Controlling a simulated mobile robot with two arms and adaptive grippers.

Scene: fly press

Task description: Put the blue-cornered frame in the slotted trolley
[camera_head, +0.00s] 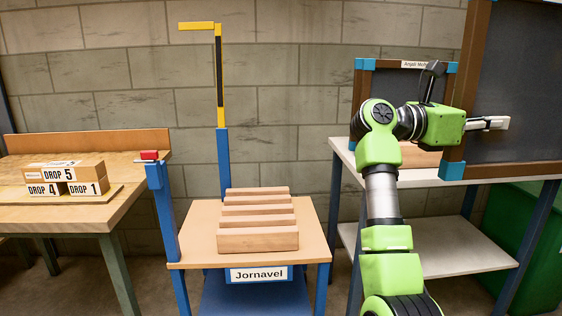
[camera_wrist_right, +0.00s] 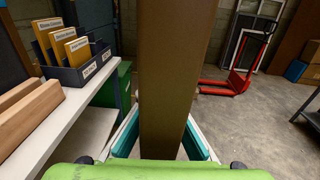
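A large brown frame with blue corners and a dark panel (camera_head: 515,80) stands upright at the right of the head view, its top and right side cut off. Its lower left corner is blue. My right gripper (camera_head: 487,123) reaches across its left upright from the left. In the right wrist view the brown upright (camera_wrist_right: 170,70) stands between the teal finger pads, which close in against both its sides. Whether the frame's lower edge touches the white table is unclear. The slotted trolley (camera_head: 190,246), labelled Jornavel, has several wooden slot bars (camera_head: 257,222) and is empty. My left gripper is out of view.
Behind my arm a second blue-cornered frame (camera_head: 358,100) stands on the white table (camera_head: 345,152). A pole (camera_head: 222,150) with a yellow arm rises behind the trolley. A bench with DROP blocks (camera_head: 65,178) is at the left. A red pallet jack (camera_wrist_right: 240,82) is on the floor.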

